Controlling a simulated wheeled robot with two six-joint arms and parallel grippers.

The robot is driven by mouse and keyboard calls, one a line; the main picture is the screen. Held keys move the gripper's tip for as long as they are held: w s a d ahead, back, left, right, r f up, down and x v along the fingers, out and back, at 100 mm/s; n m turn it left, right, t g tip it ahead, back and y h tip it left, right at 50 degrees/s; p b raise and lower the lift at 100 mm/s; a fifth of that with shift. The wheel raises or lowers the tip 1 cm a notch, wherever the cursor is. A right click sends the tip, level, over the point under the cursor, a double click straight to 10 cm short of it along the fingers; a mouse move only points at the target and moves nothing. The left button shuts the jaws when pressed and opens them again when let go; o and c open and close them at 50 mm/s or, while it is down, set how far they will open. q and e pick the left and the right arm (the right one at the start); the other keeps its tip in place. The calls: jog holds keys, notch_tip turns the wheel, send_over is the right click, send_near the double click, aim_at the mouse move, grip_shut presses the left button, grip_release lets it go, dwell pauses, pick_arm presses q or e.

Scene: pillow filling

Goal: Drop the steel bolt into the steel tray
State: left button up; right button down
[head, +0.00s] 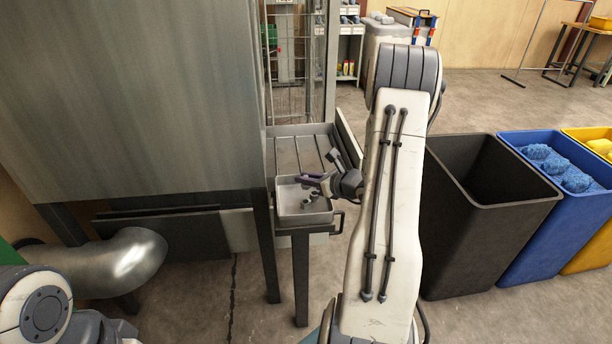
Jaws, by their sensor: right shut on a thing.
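The steel tray (303,219) is a small square grey tray at the front of a ribbed metal bench, left of the middle in the head view. Several small dark pieces lie in it. My right gripper (312,181) is over the tray, its fingers pointing left. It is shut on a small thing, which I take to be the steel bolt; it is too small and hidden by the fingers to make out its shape. My left gripper is out of view; only part of my left arm shows at the lower left.
A large grey metal cabinet (140,90) stands close on the left of the tray. A black bin (480,225), a blue bin (555,225) with blue stuffing and a yellow bin (602,240) stand at the right. A shelf (349,45) stands behind.

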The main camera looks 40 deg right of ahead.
jog(key=shift+f, duration=0.55)
jog(key=c, duration=0.8)
grip_release()
jog(key=shift+o, duration=0.2)
notch_tip(320, 180, up, 4)
jog(key=p, duration=0.1)
send_over(332, 205)
jog(key=shift+r, duration=0.1)
